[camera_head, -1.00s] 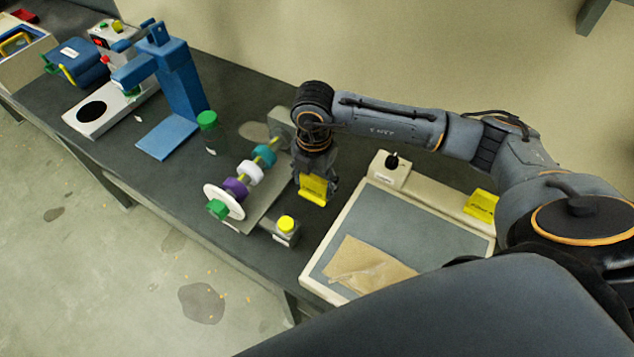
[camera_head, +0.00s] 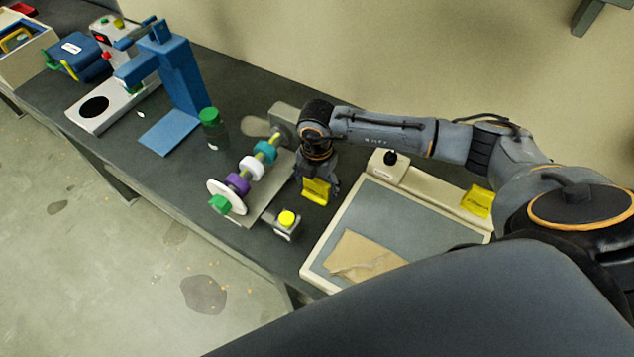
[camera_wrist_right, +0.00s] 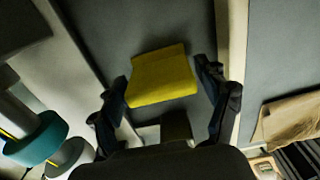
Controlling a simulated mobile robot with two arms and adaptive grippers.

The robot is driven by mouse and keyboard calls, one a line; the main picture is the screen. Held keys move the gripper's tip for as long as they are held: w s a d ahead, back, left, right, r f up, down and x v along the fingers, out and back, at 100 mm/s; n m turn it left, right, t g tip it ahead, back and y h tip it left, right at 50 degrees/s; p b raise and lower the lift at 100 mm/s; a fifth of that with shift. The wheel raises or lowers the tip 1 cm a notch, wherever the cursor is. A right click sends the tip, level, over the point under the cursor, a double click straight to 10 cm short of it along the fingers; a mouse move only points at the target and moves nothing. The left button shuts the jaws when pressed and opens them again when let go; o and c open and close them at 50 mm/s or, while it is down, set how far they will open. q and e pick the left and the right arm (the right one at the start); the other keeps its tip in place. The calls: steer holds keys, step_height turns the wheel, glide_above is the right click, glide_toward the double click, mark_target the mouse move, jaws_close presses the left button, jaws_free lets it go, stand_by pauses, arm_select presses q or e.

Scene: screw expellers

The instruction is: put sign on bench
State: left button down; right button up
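A yellow sign (camera_head: 316,191) is at the bench (camera_head: 238,118) surface, in the gap between the screw expeller and the light-framed tray. It also shows in the wrist view (camera_wrist_right: 162,76). My right gripper (camera_head: 318,184) is over the sign and points down. In the wrist view its fingers (camera_wrist_right: 165,92) are spread on either side of the sign, with a small gap at the right finger. The sign looks low, but whether its base touches the bench is hard to see. My left gripper is not in view.
The expeller with coloured rings (camera_head: 238,184) and a yellow-topped box (camera_head: 286,226) stand left of the gripper. The tray (camera_head: 330,230), with brown paper (camera_head: 362,256), lies right. A second yellow piece (camera_head: 478,202) is on the tray's far right. A green-capped jar (camera_head: 211,132) stands further left.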

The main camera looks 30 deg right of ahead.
mark_target(317, 180)
stand_by(0.3)
steer(key=shift+r, duration=0.25)
steer(key=shift+w+r, duration=0.1)
steer(key=shift+r, duration=0.2)
step_height(317, 180, up, 10)
steer(key=b, duration=0.3)
steer(key=shift+r, duration=0.65)
